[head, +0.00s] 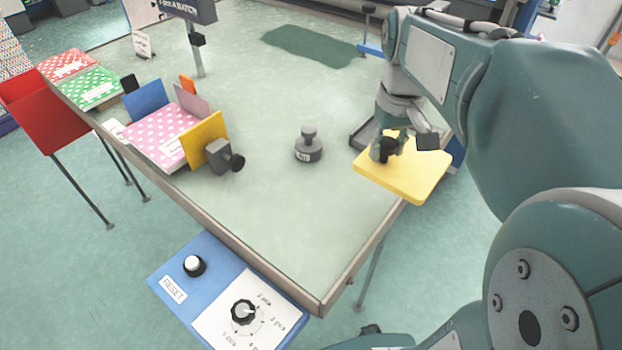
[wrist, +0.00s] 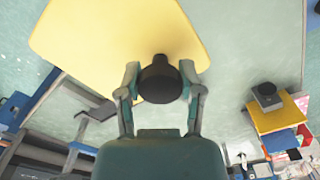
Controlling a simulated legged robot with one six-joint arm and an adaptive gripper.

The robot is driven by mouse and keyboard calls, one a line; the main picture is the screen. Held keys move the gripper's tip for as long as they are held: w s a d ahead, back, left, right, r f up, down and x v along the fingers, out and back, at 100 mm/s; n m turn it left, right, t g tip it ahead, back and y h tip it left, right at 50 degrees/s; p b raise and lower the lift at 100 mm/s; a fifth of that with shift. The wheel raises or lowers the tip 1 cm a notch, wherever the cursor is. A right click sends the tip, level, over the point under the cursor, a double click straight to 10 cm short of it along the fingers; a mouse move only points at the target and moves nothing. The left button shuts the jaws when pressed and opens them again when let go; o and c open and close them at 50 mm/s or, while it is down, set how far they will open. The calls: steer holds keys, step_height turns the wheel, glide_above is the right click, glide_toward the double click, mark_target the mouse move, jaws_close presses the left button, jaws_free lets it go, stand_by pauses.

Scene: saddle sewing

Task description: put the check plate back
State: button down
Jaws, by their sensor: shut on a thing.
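The check plate is a flat yellow plate (head: 415,187) with a dark round knob, near the right edge of the table in the head view. My gripper (head: 388,147) is shut on the plate's black knob, and its two fingers sit on either side of it. In the wrist view the yellow plate (wrist: 110,30) fills the upper left, with the black knob (wrist: 160,80) between the fingertips of my gripper (wrist: 160,88). The plate looks roughly level and overhangs the table edge. I cannot tell how far above the table it is.
A grey weight (head: 308,145) stands mid-table. At left are a pink dotted block (head: 158,135), an upright yellow panel (head: 204,140) and a dark grey knobbed block (head: 222,157). A red bin (head: 42,112) stands beyond the left edge. A blue control panel (head: 205,262) sits at the front edge.

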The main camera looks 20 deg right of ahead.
steer(key=shift+w+d+f, duration=0.15)
steer(key=shift+w+d, duration=0.05)
steer(key=shift+d, duration=0.05)
steer(key=w+a+f, duration=0.1)
steer(key=a+f, duration=0.2)
steer(key=a, duration=0.1)
steer(key=w+a+f, duration=0.1)
steer(key=a+f, duration=0.2)
steer(key=a, duration=0.1)
steer(key=w+a+f, duration=0.2)
steer(key=a+f, duration=0.1)
steer(key=a, duration=0.1)
steer(key=shift+a, duration=0.35)
steer(key=f, duration=0.1)
steer(key=a+f, duration=0.1)
steer(key=f, duration=0.1)
steer(key=shift+w+a+f, duration=0.1)
steer(key=shift+a+f, duration=0.2)
steer(key=shift+f, duration=0.1)
steer(key=shift+d, duration=0.1)
steer(key=shift+d, duration=0.1)
steer(key=shift+c, duration=1.2)
jaws_free()
steer(key=shift+d, duration=0.1)
